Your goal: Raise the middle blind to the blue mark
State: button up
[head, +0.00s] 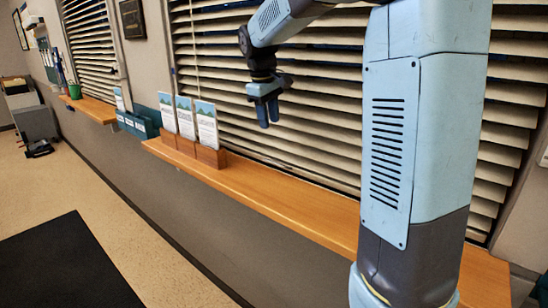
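A wide cream slatted blind (330,114) hangs over the window behind my arm, lowered close to the sill, with its slats tilted and dark gaps between them. A narrower slatted blind (91,45) hangs further left. I cannot tell for certain which is the middle blind. A thin pale cord (194,50) hangs at the left part of the wide blind. I cannot make out a blue mark. My gripper (268,116) points down in front of the wide blind, right of the cord and apart from it. Its blue fingers are close together with nothing visible in them.
A wooden sill (290,195) runs below the wide blind. Leaflets (186,117) stand in a wooden holder (205,154) at its left end. Teal holders (140,124) are on the wall beyond. A second sill (95,108) bears a green pot (75,91). Floor beside a dark mat (65,268) is clear.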

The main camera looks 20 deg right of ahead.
aim_at(273, 163)
jog(key=f, duration=0.4)
jog(key=w+d+f, duration=0.1)
jog(key=f, duration=0.4)
jog(key=w+d+f, duration=0.1)
jog(key=f, duration=0.3)
jog(key=shift+f, duration=0.4)
grip_shut()
jog(key=shift+d+r, duration=0.1)
jog(key=shift+d, duration=0.05)
dwell(0.8)
